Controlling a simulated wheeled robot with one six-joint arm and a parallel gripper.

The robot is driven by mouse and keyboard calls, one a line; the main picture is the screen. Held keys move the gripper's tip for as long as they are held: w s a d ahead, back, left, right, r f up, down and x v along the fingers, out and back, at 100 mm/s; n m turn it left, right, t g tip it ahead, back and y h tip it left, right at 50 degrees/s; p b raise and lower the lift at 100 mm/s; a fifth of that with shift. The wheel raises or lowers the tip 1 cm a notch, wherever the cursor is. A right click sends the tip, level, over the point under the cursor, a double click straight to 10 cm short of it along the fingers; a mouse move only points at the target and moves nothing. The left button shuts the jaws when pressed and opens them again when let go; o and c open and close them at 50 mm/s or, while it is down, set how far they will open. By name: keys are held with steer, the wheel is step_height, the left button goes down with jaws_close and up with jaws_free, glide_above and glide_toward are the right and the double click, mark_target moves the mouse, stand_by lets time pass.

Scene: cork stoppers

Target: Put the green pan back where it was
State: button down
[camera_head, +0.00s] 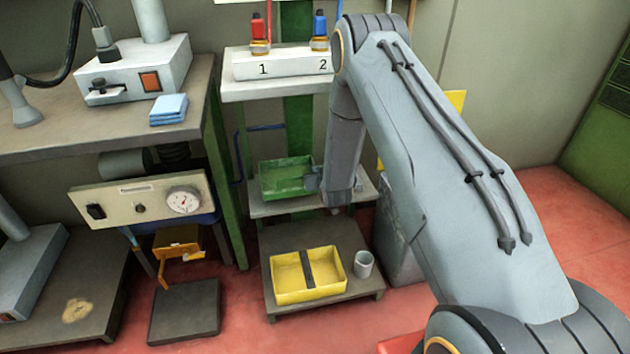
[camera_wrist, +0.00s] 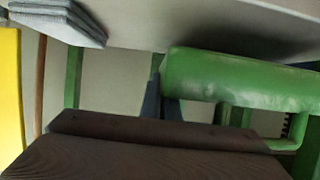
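The green pan (camera_head: 284,181) is a shallow open tray at the low grey shelf, under the bench with the numbered block, in the head view. I cannot tell whether it rests on the shelf or is just above it. My gripper (camera_head: 313,181) is at the pan's right side, mostly hidden by my arm. In the wrist view a large green body (camera_wrist: 240,80), likely the pan, is close up. Dark finger-like shapes of my gripper (camera_wrist: 162,102) show at its left end. Whether they are closed on it is not clear.
The low grey shelf (camera_head: 345,193) has bare room on the right. Below, a yellow two-part tray (camera_head: 290,285) and a grey cup (camera_head: 363,264) stand on a low stand. A green post (camera_head: 228,180) is left of the pan. The numbered block (camera_head: 280,68) stands above.

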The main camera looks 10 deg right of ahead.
steer(key=shift+f, duration=1.65)
steer(key=shift+f+b, duration=0.15)
steer(key=shift+b, duration=0.15)
steer(key=c, duration=2)
jaws_free()
